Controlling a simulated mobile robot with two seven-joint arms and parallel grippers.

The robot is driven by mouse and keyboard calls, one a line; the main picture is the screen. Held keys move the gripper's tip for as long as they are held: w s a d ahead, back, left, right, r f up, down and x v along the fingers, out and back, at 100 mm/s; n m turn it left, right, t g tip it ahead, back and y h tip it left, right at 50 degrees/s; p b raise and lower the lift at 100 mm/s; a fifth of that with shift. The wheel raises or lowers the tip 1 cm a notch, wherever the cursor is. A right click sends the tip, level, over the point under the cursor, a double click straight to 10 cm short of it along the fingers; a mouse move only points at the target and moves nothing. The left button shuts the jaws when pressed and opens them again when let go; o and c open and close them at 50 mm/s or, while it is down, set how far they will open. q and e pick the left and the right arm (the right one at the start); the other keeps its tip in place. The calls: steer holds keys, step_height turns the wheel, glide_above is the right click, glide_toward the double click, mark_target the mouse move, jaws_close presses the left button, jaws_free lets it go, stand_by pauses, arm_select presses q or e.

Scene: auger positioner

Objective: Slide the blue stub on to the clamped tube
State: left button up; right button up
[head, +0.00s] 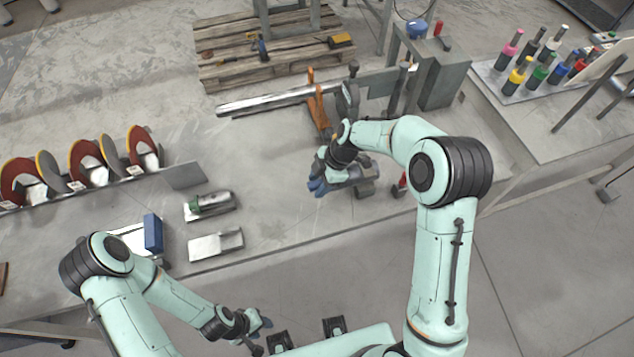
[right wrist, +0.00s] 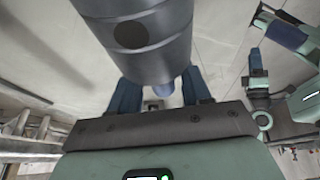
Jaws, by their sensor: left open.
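My right gripper (head: 318,187) is over the bench, its blue fingers beside a short grey cylinder (head: 352,173) near a dark block. In the right wrist view a large blue-grey tube (right wrist: 140,35) with a dark round hole lies in front of the blue fingers (right wrist: 160,92), which show on either side of it. A small blue piece shows below the tube; I cannot tell whether it is the stub. The tube hides the fingertips, so I cannot tell whether they grip. My left gripper (head: 265,322) is open and empty at the bench's near side. The clamp is not clear.
A cradle (head: 213,206) holds a grey cylinder with a green end; an empty metal tray (head: 215,244) is nearby. A blue block (head: 153,233) stands behind my left arm. Red and grey discs (head: 85,160) line the left. An orange tool (head: 318,105) and steel bars stand behind the right gripper.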

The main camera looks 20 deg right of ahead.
steer(key=shift+o, duration=0.3)
steer(key=shift+f, duration=0.1)
steer(key=v, duration=1.3)
steer(key=shift+r, duration=0.25)
steer(key=shift+s, duration=0.1)
